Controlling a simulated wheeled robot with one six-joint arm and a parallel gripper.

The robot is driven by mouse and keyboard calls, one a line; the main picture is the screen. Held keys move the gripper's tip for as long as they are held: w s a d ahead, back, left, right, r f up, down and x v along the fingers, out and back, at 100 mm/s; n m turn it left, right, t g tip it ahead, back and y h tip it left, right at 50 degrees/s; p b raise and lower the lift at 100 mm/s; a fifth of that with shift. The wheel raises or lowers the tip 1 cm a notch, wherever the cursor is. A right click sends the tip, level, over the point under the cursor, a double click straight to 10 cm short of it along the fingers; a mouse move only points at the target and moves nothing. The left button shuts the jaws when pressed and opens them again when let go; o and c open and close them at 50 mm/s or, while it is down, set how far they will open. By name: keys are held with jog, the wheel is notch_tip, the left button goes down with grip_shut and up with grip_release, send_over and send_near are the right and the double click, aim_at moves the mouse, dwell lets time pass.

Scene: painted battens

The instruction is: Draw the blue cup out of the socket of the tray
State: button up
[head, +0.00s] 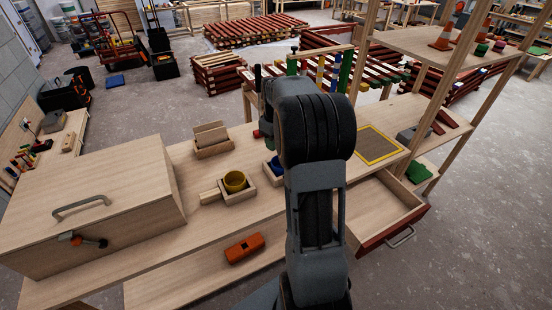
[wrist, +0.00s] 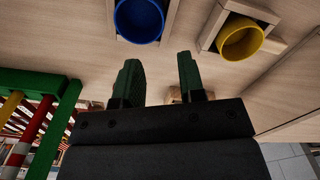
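The blue cup (wrist: 140,20) sits between pale wooden walls of the tray (wrist: 172,22), cut off by the top edge of the wrist view. In the head view the blue cup (head: 275,164) and its wooden tray (head: 271,178) show just left of my arm, which partly covers them. My gripper (wrist: 160,80) is open and empty, its two dark green fingers apart. It is clear of the blue cup, which lies beyond the fingertips in the wrist view. In the head view my gripper is hidden behind my arm.
A yellow cup (head: 236,180) stands in a neighbouring wooden holder (head: 238,197); it also shows in the wrist view (wrist: 241,38). A large wooden box (head: 95,205) fills the bench's left. A slotted wooden block (head: 212,142) stands behind. An open drawer (head: 385,208) juts out at right.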

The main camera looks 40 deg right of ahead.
send_over(276, 165)
jog(key=s+a, duration=0.3)
jog(key=s, duration=0.1)
notch_tip(276, 165, down, 11)
jog(key=shift+s, duration=0.1)
grip_shut()
jog(key=shift+r, duration=0.1)
dwell(0.4)
jog(key=shift+r+p, duration=1.9)
jog(key=shift+r, duration=0.6)
jog(key=shift+r, duration=0.1)
jog(key=shift+r+p, duration=1.05)
jog(key=shift+r, duration=0.35)
